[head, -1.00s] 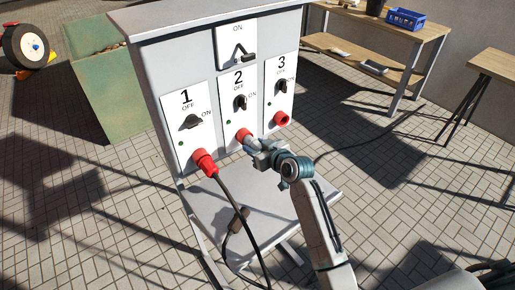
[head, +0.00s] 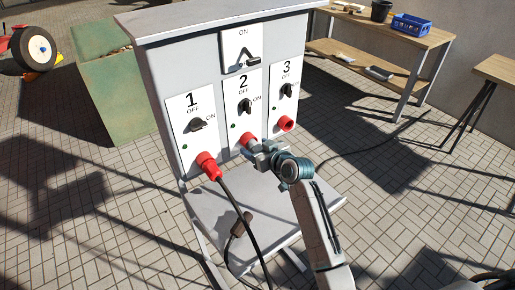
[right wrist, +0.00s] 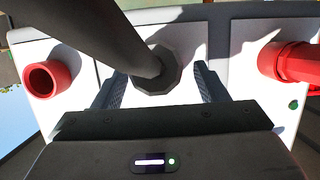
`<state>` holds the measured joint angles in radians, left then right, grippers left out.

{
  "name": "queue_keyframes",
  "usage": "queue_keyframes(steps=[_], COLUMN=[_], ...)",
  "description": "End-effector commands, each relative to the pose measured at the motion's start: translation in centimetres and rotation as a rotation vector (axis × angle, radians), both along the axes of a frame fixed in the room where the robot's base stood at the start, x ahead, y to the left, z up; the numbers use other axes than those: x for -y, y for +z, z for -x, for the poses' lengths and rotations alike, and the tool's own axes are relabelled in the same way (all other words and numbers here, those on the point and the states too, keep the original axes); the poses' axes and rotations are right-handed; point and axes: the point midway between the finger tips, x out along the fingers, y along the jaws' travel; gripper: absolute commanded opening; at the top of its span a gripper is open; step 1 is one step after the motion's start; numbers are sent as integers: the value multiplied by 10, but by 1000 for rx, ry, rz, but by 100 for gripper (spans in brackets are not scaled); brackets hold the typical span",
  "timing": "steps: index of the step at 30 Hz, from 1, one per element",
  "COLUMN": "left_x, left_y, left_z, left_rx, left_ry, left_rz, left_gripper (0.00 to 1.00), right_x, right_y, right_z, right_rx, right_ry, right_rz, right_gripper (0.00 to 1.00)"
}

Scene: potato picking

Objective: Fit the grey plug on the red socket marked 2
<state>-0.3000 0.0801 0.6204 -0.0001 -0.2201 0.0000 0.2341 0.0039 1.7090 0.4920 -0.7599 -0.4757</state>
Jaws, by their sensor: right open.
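The red socket marked 2 (head: 247,141) is on the middle panel of the grey cabinet, under its black switch. The grey plug (right wrist: 155,78) shows in the right wrist view, end-on against the white panel, with its thick dark cable running up and left. It sits at socket 2, whose red ring is hidden behind it in that view; how deep it sits I cannot tell. My right gripper (head: 264,154) is in front of socket 2. Its fingers (right wrist: 157,92) are open, one on each side of the plug, with gaps visible. My left gripper is not in view.
A red plug (head: 208,165) with a black cable is in socket 1. Red socket 3 (head: 285,124) is empty. A grey shelf (head: 280,215) juts out below, with a brown connector (head: 241,224) on the cable. A wooden table with a blue crate (head: 411,25) stands behind right.

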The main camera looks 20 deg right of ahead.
Motion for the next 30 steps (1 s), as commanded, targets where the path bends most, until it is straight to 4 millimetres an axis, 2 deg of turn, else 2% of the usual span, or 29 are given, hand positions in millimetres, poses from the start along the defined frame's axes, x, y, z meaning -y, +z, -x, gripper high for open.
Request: queue_keyframes(steps=[5,8,21,30], left_x=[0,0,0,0], left_y=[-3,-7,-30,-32], left_z=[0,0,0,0], left_rx=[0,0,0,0], left_ry=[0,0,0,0], left_rz=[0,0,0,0], left_gripper=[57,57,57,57], right_x=[2,6,31,35], right_y=[0,2,26,33], right_z=[5,16,84,97], right_rx=[0,1,1,0], right_ry=[0,0,0,0], right_rz=[0,2,3,0], right_gripper=[66,66,66,66])
